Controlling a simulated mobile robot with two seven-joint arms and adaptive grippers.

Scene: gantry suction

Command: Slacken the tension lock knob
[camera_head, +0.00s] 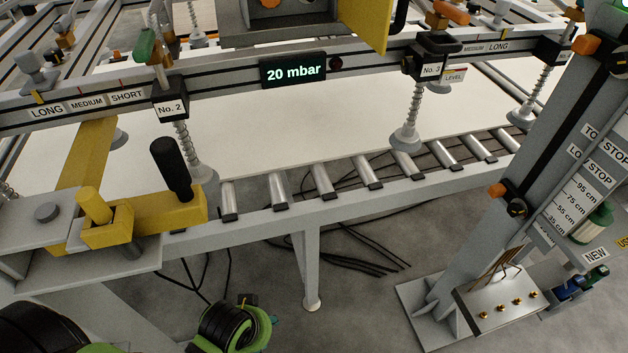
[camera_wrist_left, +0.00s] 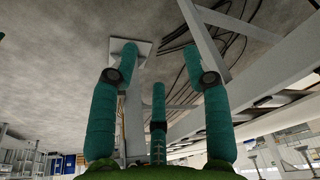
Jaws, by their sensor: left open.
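No label reading tension lock shows, so I cannot tell for sure which knob it is. A black round knob (camera_head: 516,208) sits on the grey upright post at the right, next to an orange piece (camera_head: 497,190). My left gripper (camera_wrist_left: 163,65) shows in the left wrist view with three teal fingers spread open and nothing between them. In the head view only black and green parts of my arm show at the lower left, and the fingertips cannot be made out. My right gripper is not in view.
A roller conveyor (camera_head: 400,185) carries a large white panel (camera_head: 300,130). A gantry beam with a 20 mbar display (camera_head: 293,71) and suction cups (camera_head: 405,138) crosses above. A yellow clamp with a black handle (camera_head: 172,168) stands at left. Cables (camera_head: 350,262) lie on the floor.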

